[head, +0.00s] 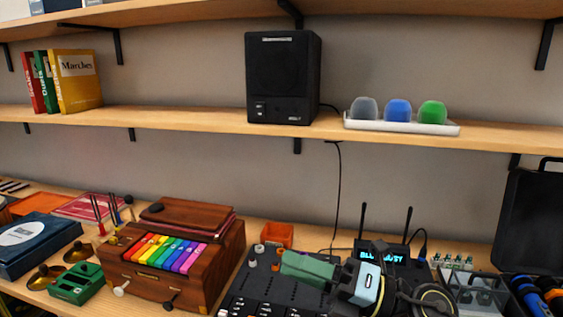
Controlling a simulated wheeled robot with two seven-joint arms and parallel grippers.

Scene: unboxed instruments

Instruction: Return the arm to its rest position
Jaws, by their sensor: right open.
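My right gripper (354,278) is low in the head view, right of centre, over or in front of a dark mixing console (262,292). Its jaws are open. A pale blue-grey block (367,284) and a grey-green block (307,268) show at the gripper; I cannot tell whether these are parts of it or things behind it. I see nothing clearly held. Most of my right arm is out of view or hidden among dark parts and cables. My left gripper is not in view.
A black device with two antennas (392,250) is behind the gripper; a black case (530,220) is at right. The shelf (200,122) holds a speaker (283,80).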

